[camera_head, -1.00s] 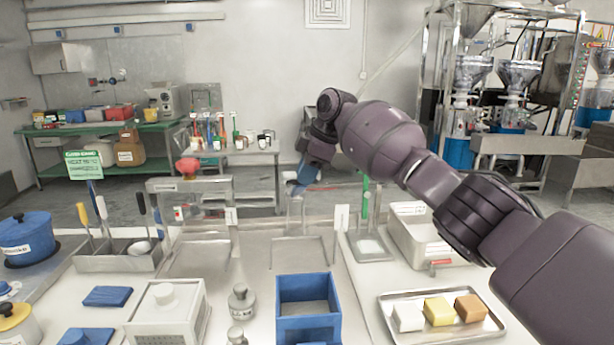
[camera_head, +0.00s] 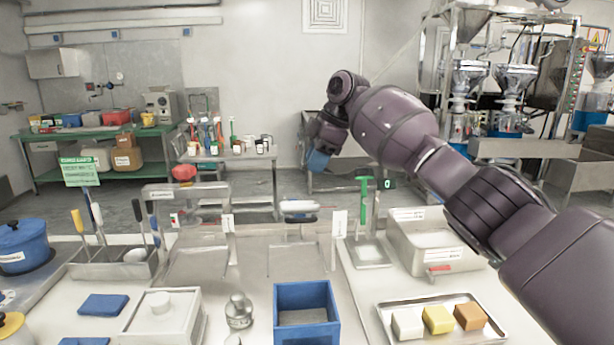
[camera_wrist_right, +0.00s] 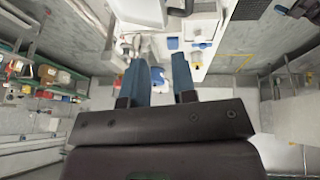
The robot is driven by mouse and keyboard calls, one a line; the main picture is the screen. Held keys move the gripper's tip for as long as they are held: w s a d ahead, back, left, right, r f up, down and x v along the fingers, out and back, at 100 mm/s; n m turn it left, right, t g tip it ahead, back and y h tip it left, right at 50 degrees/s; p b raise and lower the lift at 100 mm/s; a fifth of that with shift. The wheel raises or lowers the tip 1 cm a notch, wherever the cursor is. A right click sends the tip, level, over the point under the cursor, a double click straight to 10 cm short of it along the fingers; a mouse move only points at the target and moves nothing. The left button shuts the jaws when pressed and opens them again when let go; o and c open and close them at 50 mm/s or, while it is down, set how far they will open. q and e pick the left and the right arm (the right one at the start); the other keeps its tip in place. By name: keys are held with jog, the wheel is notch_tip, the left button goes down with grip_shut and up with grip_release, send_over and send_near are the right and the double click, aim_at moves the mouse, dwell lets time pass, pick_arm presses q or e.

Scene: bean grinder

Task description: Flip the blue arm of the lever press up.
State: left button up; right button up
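A middle press-like stand has a pale, blue-tinged horizontal bar (camera_head: 299,206) above its grey plate (camera_head: 296,255). I cannot tell surely that this is the blue arm, or how it is hinged. A similar stand to its right has an upright green T-shaped handle (camera_head: 364,205). My left gripper is out of view.
A blue open box (camera_head: 306,312) stands in front of the middle stand. A tray (camera_head: 440,326) with coloured blocks and a grey bin (camera_head: 434,245) are to the right. A tool rack (camera_head: 112,265) and a blue pot (camera_head: 23,240) are at left. My right arm crosses the upper right.

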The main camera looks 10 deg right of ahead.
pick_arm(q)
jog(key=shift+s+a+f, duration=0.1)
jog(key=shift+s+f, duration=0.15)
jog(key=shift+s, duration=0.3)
pick_arm(e)
jog(key=v, duration=0.4)
jog(key=shift+s+a+r, duration=0.1)
jog(key=shift+s+r, duration=0.1)
jog(key=shift+r, duration=0.2)
